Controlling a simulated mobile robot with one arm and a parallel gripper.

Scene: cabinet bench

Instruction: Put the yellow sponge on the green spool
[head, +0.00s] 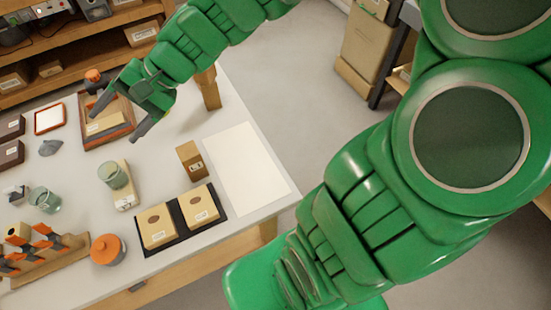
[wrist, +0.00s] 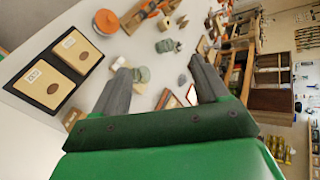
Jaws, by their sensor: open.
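My gripper (head: 113,130) is open and empty, above the tray at the back of the bench in the head view. Its two dark fingers show apart in the wrist view (wrist: 158,66). One pale green cylinder (head: 112,179) stands at the end of a cream block with a label (head: 126,200); I cannot tell if it is on the block or beside it. A second green cylinder (head: 45,201) stands to the left. I cannot tell which is the spool. No clearly yellow sponge shows; a pale tan block (head: 105,123) lies in the orange-edged tray (head: 88,139).
Two cream boxes lie on a black mat (head: 146,250) at the front right, with a small brown box (head: 190,160) behind. An orange lidded pot (head: 107,249) and a wooden rack (head: 45,262) stand at front left. A white sheet (head: 245,165) leaves free room at right.

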